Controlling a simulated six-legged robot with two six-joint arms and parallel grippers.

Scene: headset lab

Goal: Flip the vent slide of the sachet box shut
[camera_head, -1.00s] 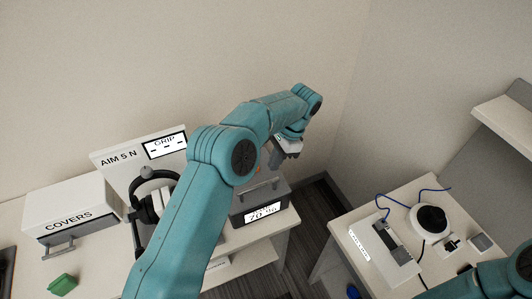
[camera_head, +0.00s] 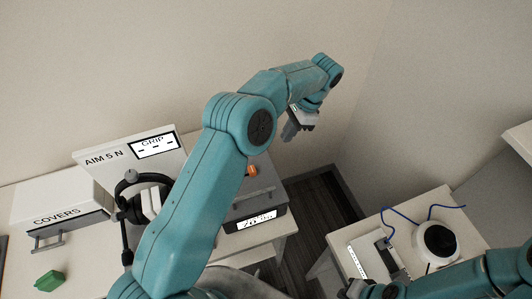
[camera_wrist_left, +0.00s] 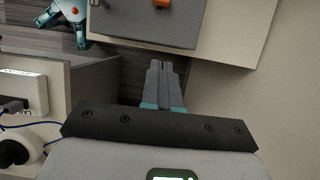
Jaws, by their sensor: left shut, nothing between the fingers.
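The dark grey box with a handle and a white display, which I take for the sachet box (camera_head: 262,190), stands at the right end of the left bench. A small orange tab (camera_head: 251,171) on its top is probably the vent slide; the tab also shows at the top edge of the left wrist view (camera_wrist_left: 161,3). Its exact position is hard to read. My left gripper (camera_head: 289,133) is shut and empty, up and right of the box and apart from it. In the left wrist view its fingers (camera_wrist_left: 158,65) lie together. My right gripper (camera_head: 356,288) shows only partly at the bottom edge.
A headset on a stand (camera_head: 130,205), an "AIM 5 N" panel (camera_head: 105,155), a "COVERS" box (camera_head: 60,208) and a green block (camera_head: 49,281) are on the left bench. A second table (camera_head: 440,205) carries a round device (camera_head: 436,240) and blue cable. A floor gap separates the tables.

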